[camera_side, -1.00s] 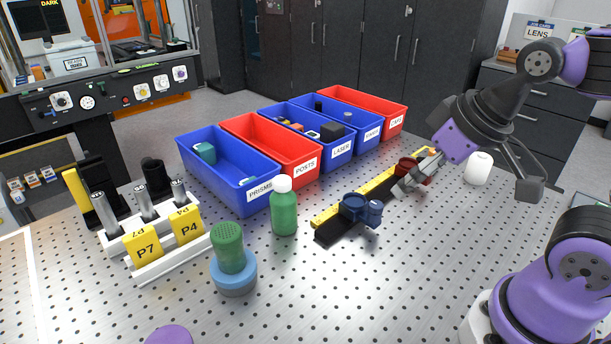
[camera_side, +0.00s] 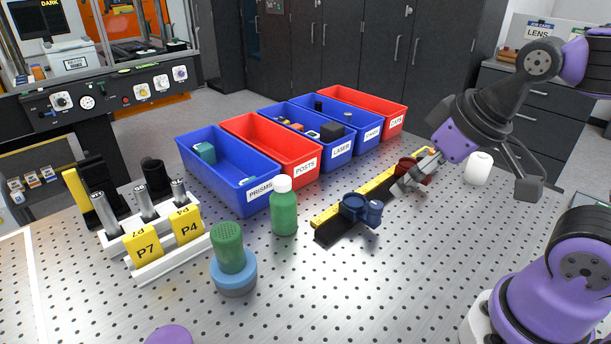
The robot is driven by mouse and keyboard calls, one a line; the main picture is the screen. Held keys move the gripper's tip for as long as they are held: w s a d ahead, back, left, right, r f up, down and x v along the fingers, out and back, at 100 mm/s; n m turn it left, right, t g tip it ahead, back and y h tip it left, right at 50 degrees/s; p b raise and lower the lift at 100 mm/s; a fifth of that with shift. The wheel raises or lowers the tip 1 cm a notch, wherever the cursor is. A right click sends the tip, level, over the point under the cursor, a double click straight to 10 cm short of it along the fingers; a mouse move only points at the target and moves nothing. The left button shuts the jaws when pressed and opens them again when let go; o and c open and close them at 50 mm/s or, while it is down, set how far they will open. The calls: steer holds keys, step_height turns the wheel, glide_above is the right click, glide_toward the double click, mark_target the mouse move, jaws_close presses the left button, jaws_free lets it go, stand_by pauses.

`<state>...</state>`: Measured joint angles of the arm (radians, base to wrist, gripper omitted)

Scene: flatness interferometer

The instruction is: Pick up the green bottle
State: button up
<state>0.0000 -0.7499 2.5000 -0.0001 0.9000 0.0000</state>
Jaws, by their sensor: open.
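The green bottle (camera_side: 284,212) stands upright on the perforated metal table, with a white cap on top. It is in front of the blue bin labelled PRISMS. My gripper (camera_side: 402,190) is to the right of the bottle and well apart from it. It points down and left, close to the dark red mount on the rail. Its jaws are open and I see nothing held between them. The mount and the viewing angle partly hide the fingers.
A black rail with a yellow scale (camera_side: 332,228) carries a blue mount (camera_side: 360,209) and a dark red mount (camera_side: 412,168). A green-topped blue cylinder (camera_side: 232,268) stands front left of the bottle. A post rack (camera_side: 150,250) is left.

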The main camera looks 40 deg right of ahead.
stand_by(0.3)
steer(key=n+y, duration=0.3)
steer(key=n, duration=0.4)
glide_toward(290, 191)
steer(key=w+f, duration=0.1)
steer(key=f, duration=0.1)
steer(key=shift+y, duration=0.3)
steer(key=x, duration=1)
steer(key=shift+a+f, duration=0.15)
steer(key=shift+f, duration=0.1)
steer(key=c, duration=1.4)
